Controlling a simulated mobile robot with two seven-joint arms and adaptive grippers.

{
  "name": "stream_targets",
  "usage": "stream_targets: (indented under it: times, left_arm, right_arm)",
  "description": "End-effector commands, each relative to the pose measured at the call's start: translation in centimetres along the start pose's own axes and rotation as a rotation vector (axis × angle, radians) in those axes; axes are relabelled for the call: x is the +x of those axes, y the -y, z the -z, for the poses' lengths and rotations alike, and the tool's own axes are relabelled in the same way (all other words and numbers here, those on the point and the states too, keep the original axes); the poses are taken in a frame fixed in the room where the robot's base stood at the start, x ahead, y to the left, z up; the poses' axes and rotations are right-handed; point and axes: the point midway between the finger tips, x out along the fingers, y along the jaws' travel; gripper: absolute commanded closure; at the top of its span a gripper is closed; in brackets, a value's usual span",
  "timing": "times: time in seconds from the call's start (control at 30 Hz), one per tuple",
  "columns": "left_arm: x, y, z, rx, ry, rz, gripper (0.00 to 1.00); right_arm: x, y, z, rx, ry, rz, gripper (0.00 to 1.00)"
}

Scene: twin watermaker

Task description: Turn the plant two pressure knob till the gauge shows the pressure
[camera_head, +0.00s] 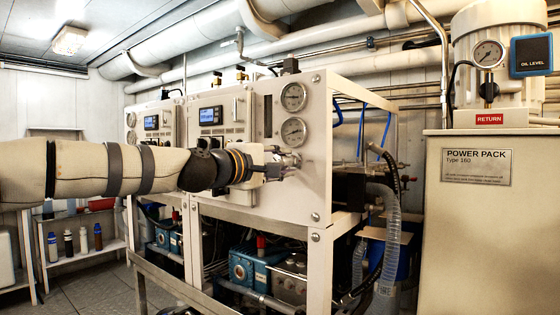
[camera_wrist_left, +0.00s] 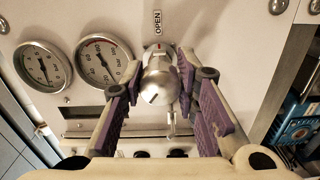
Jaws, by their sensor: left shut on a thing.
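My left gripper (camera_head: 280,163) is at the front panel of the nearer white plant unit (camera_head: 300,200), its arm coming in from the left. In the left wrist view its purple-padded fingers (camera_wrist_left: 160,88) are shut on a round silver pressure knob (camera_wrist_left: 158,76), one finger on each side. The word OPEN is printed on the panel beside the knob. Two round gauges, an upper one (camera_head: 293,97) and a lower one (camera_head: 293,132), sit above the knob in the head view. Both show in the wrist view, left of the knob; their exact readings are too small to tell. My right gripper is not in view.
A second, similar unit (camera_head: 143,125) stands farther left. A metal rail (camera_head: 170,285) runs low in front. Hoses (camera_head: 390,235) and a power pack cabinet (camera_head: 485,240) stand to the right. Pipes run overhead. Floor (camera_head: 90,285) shows at lower left.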

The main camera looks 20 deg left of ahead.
Motion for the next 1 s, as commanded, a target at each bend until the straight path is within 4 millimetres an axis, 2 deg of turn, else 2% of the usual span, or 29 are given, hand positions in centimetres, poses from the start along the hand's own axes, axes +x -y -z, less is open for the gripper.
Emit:
stream_targets:
  times: [1.0]
  left_arm:
    - [0.0,0.1,0.1,0.951,-0.001,-0.001,1.0]
  right_arm:
    - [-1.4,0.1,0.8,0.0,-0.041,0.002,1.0]
